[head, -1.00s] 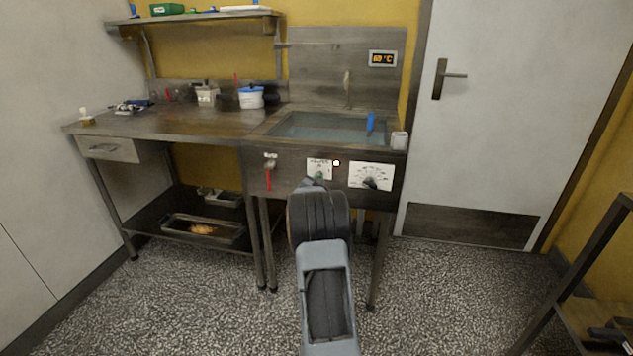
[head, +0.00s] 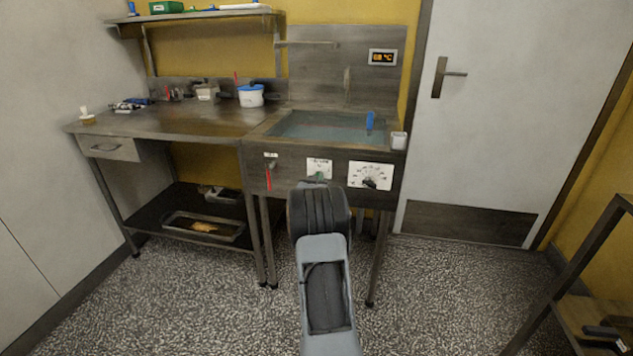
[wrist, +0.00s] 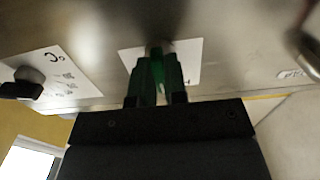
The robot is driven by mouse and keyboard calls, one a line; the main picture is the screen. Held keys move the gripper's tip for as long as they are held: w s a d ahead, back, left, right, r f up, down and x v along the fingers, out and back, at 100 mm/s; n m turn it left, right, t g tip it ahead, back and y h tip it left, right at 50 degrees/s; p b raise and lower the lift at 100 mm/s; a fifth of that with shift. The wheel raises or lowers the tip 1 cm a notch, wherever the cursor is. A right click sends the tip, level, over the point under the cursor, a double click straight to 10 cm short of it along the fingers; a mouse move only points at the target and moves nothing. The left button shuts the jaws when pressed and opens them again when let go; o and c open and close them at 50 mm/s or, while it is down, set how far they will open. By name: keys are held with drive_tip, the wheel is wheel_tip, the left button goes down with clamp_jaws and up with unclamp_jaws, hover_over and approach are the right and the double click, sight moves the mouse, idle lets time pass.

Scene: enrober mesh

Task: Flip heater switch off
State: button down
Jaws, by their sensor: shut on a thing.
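The heater switch sits on a white label plate (head: 319,165) in the middle of the sink unit's front panel. In the wrist view the same white plate (wrist: 185,58) lies just behind the fingertips. My gripper (wrist: 157,62) has green fingers, shut on the small switch (wrist: 155,50) at the plate. The fingers hide most of the switch, so its position cannot be told.
A dial on a white scale (head: 370,176) is right of the switch, and a red-handled valve (head: 269,172) is left of it. The water-filled basin (head: 322,127) is above, with a temperature display (head: 383,57) on the backsplash. The floor in front is clear.

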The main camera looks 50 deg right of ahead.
drive_tip(key=shift+d+r, duration=0.1)
drive_tip(key=shift+r, duration=0.1)
drive_tip(key=c, duration=1.2)
unclamp_jaws()
drive_tip(key=shift+o, duration=0.2)
drive_tip(key=shift+s+f, duration=0.1)
drive_tip(key=shift+s, duration=0.05)
drive_tip(key=p+v, duration=0.1)
drive_tip(key=v, duration=1.2)
drive_tip(key=shift+a, duration=0.4)
drive_tip(key=shift+s, duration=0.1)
